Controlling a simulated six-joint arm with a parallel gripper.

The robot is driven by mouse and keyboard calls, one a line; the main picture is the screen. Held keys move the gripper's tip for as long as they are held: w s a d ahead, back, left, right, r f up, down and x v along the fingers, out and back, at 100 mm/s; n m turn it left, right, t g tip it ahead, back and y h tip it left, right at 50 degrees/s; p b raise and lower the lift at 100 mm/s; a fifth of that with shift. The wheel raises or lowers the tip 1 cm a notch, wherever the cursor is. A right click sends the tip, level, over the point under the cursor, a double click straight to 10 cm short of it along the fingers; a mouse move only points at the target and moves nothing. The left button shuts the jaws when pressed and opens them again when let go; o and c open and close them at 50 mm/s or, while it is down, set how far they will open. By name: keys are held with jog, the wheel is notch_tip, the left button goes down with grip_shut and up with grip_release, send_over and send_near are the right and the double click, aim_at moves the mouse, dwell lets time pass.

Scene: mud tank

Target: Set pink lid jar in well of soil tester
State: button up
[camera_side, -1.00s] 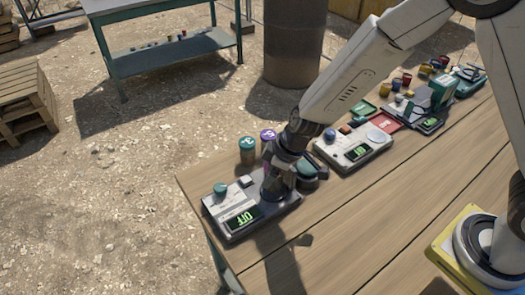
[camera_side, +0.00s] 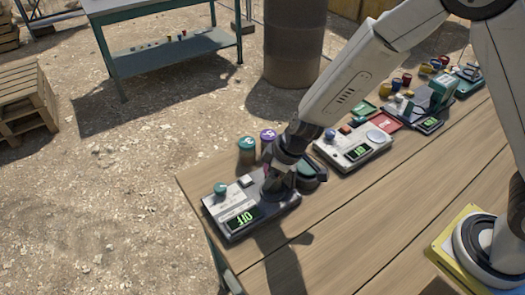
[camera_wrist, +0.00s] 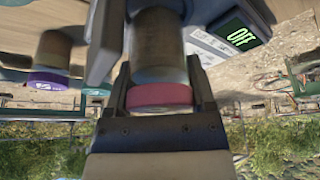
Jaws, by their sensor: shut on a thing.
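My gripper (camera_side: 277,185) is low over the right part of the grey soil tester (camera_side: 236,212) at the table's near left end. In the wrist view, my gripper (camera_wrist: 160,85) is shut on the pink lid jar, with a finger on each side. The jar shows its pink lid (camera_wrist: 158,96) towards the palm and its brownish body (camera_wrist: 158,45) pointing away. The tester also shows in the wrist view, with its lit OFF display (camera_wrist: 240,36). My gripper hides the well in the side view, so I cannot tell whether the jar's base is inside it.
A teal-lidded jar (camera_side: 247,147) and a purple-lidded jar (camera_side: 268,137) stand behind the tester, close to my gripper. A second device (camera_side: 352,150) and a red tray (camera_side: 386,122) lie farther right.

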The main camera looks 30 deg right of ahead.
jog(key=shift+f, duration=0.8)
jog(key=o, duration=1.3)
jog(key=shift+r, duration=0.1)
jog(key=shift+r, duration=3.7)
jog(key=shift+s+d+r, duration=0.1)
jog(key=shift+s+d, duration=0.1)
jog(key=shift+d, duration=0.3)
jog(key=s+d+m+h, duration=0.1)
jog(key=s+d+m, duration=0.1)
jog(key=s+d, duration=0.2)
jog(key=s+d+r+m+h, duration=0.1)
jog(key=s+d+m, duration=0.2)
jog(key=s+d, duration=0.2)
jog(key=s+d+r+m+h, duration=0.1)
jog(key=s+d+m, duration=0.2)
jog(key=d, duration=0.4)
jog(key=shift+s+r+g, duration=0.15)
jog(key=shift+s+g, duration=0.25)
jog(key=shift+s, duration=0.25)
